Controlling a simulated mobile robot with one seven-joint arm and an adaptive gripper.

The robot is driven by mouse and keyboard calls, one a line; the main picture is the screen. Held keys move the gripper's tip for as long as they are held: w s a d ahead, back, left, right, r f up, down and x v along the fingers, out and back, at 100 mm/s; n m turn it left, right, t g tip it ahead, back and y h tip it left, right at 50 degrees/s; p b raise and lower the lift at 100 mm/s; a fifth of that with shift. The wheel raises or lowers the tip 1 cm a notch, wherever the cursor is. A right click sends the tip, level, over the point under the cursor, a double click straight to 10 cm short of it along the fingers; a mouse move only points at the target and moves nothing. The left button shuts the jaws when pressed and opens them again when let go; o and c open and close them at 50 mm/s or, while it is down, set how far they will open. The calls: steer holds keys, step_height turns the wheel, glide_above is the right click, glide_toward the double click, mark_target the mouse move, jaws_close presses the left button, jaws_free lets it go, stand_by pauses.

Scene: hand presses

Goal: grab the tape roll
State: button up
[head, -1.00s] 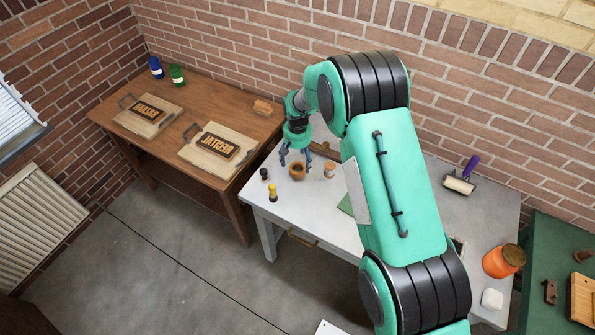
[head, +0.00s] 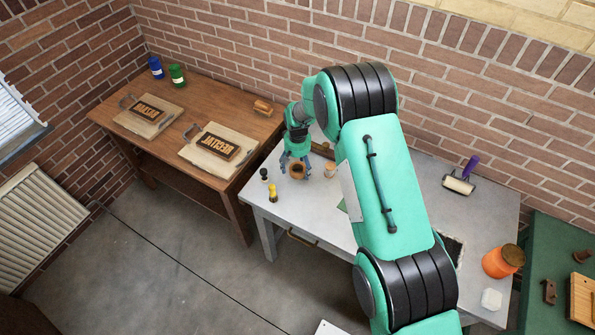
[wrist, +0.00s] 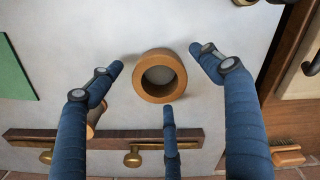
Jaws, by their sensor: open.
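The tape roll (head: 298,172) is a brown ring lying flat on the grey-white table (head: 284,205), near its left end. In the wrist view the tape roll (wrist: 148,92) shows its round pale opening, just ahead of the blue fingers. My gripper (head: 295,163) is open and empty, with its fingers pointing down at the roll in the head view. In the wrist view my gripper (wrist: 160,75) has its three fingertips spread around the ring, with visible gaps. I cannot tell the exact height of the fingertips above the table.
A small spool (head: 330,169) stands close right of the roll. A black-topped stamp (head: 264,174) and a yellow one (head: 272,191) stand to its left. A rail with brass knobs (wrist: 130,137) runs along the table's wall side. A green sheet (wrist: 12,65) lies farther off.

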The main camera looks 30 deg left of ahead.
steer(key=shift+f, duration=0.45)
steer(key=c, duration=1.3)
